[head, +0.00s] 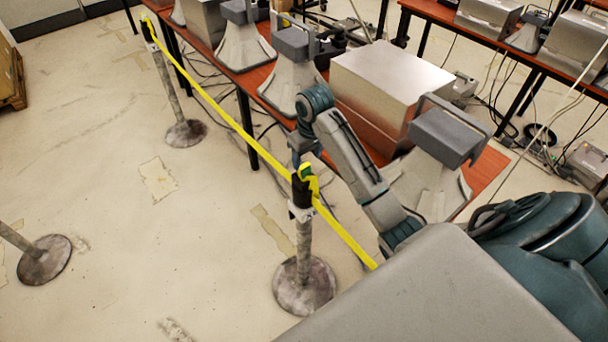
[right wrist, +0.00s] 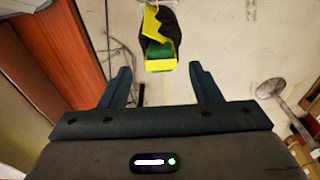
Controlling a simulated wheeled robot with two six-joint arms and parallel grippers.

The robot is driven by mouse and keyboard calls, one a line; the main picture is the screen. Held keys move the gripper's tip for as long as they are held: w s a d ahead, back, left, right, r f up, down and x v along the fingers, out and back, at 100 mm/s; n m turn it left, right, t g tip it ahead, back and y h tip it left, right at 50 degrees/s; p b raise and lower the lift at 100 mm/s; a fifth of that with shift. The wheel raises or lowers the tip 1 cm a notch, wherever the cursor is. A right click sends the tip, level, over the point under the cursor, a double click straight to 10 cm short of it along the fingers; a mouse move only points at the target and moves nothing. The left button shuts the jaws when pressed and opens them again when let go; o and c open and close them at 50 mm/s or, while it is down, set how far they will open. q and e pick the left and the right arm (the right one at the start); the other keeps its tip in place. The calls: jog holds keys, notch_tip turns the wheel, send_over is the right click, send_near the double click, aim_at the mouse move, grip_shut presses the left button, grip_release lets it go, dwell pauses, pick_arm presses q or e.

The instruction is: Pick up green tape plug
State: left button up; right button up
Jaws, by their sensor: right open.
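The green tape plug (head: 306,171) sits at the top of the near stanchion post (head: 303,250), with yellow tape around it and a black post head beside it. In the right wrist view the green plug (right wrist: 159,51) with its yellow edging lies just beyond the fingertips, centred between them. My right gripper (right wrist: 163,78) is open with nothing between its fingers. In the head view my right gripper (head: 301,148) is small and partly hidden, just behind the post top. My left gripper is not in view.
Yellow tape (head: 215,105) runs from the near post to a farther post (head: 168,85). A red-topped table (head: 485,172) with metal boxes and grey cone-shaped devices stands close behind my right arm. Another stanchion base (head: 45,260) stands at left. The floor between is mostly clear.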

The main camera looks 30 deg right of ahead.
aim_at(304, 167)
jog(key=shift+f, duration=0.6)
jog(key=shift+w+f+p, duration=0.15)
jog(key=shift+f+p, duration=0.1)
jog(key=shift+p, duration=0.2)
jog(key=f+p, duration=0.1)
jog(key=w+f+p, duration=0.1)
jog(key=f, duration=0.1)
jog(key=shift+a+f, duration=0.1)
jog(key=shift+f, duration=0.8)
jog(key=c, duration=1.1)
jog(key=shift+r, duration=0.1)
